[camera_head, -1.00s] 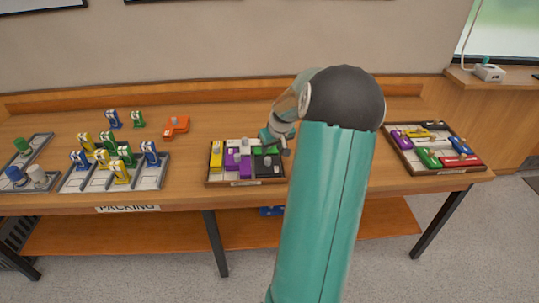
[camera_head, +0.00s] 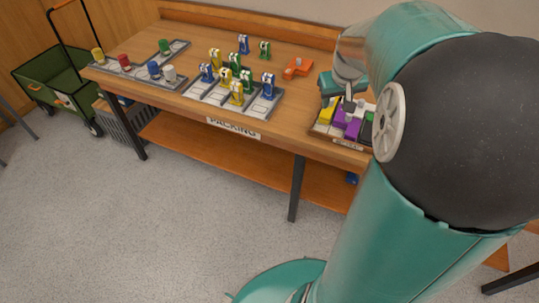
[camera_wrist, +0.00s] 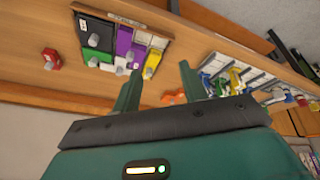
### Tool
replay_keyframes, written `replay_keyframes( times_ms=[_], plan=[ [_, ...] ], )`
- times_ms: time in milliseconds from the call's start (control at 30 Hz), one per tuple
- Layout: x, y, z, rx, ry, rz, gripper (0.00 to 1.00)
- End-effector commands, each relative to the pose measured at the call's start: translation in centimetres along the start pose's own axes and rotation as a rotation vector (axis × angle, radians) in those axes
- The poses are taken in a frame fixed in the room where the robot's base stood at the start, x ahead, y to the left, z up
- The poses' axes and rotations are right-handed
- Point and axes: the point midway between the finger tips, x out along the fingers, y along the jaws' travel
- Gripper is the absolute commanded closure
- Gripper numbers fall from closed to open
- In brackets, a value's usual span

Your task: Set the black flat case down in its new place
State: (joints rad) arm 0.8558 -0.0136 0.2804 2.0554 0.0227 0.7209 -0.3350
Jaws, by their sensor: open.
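The black flat case (camera_wrist: 101,28) lies in a compartment of a shallow tray (camera_wrist: 125,18), with a grey knob on top, in the wrist view. Purple, yellow, green and white pieces lie beside it in the same tray. My gripper (camera_wrist: 159,68) is open with nothing between its fingers, apart from the case. In the head view my gripper (camera_head: 347,98) hangs over the back left part of the tray (camera_head: 345,143). My arm hides the tray's right part there, and the black case does not show.
An orange piece (camera_head: 297,68) lies left of my gripper. A red piece (camera_wrist: 51,60) stands on the table beyond the tray. A grey rack (camera_head: 262,108) of yellow, blue and green pieces and another tray (camera_head: 130,71) stand further left. A green cart (camera_head: 50,80) is beyond the table.

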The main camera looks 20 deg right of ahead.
Motion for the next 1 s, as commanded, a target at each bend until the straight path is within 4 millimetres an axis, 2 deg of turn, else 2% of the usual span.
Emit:
replay_keyframes(
  times_ms=[33, 200, 300, 433, 600, 700, 1000],
  plan=[
    [-1.9, -2.9, 0.5, -0.034, 0.014, 0.001, 0.57],
    [-6.8, -10.2, 3.8, -0.097, 0.051, -0.02, 0.57],
    [-9.3, -13.7, 6.5, -0.127, 0.078, -0.047, 0.57],
    [-11.8, -17.3, 10.6, -0.164, 0.112, -0.101, 0.57],
    [-13.6, -20.0, 15.1, -0.196, 0.138, -0.177, 0.57],
    [-13.9, -20.6, 16.4, -0.204, 0.141, -0.203, 0.57],
    [-13.9, -20.7, 16.8, -0.204, 0.14, -0.21, 0.57]
  ],
)
